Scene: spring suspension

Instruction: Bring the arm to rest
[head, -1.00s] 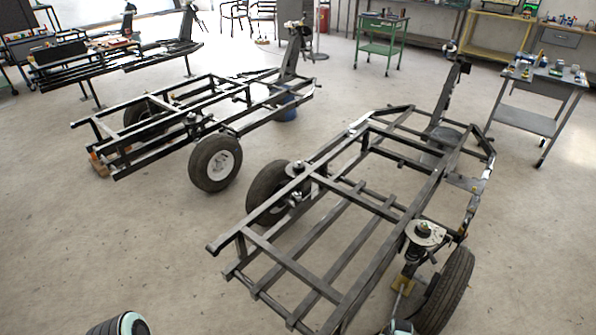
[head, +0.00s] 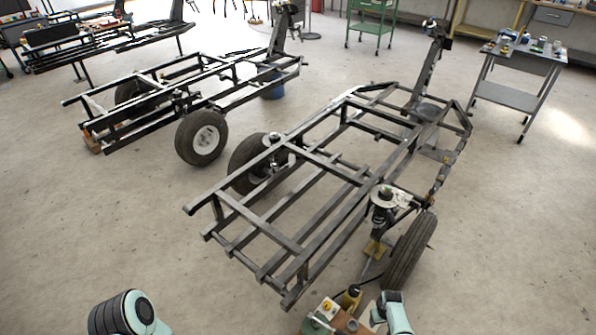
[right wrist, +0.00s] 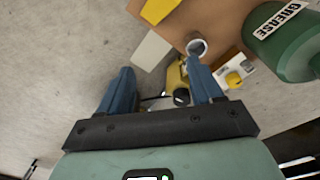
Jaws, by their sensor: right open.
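My right gripper (right wrist: 160,88) is open in the right wrist view, its two blue-grey fingers apart with nothing held between them. Beyond the fingers is a wooden board (right wrist: 221,18) with items on it. My right arm (head: 396,314) shows at the bottom of the head view, just right of that board. My left arm (head: 126,314) shows at the bottom left of the head view; its gripper is out of the picture. A black frame with wheels (head: 264,228) stands on the floor ahead, with a spring suspension unit (head: 383,206) at its near right wheel.
A second frame (head: 150,103) stands at the back left. A grey cart (head: 508,94) stands at the back right. Open floor lies at the left front and right.

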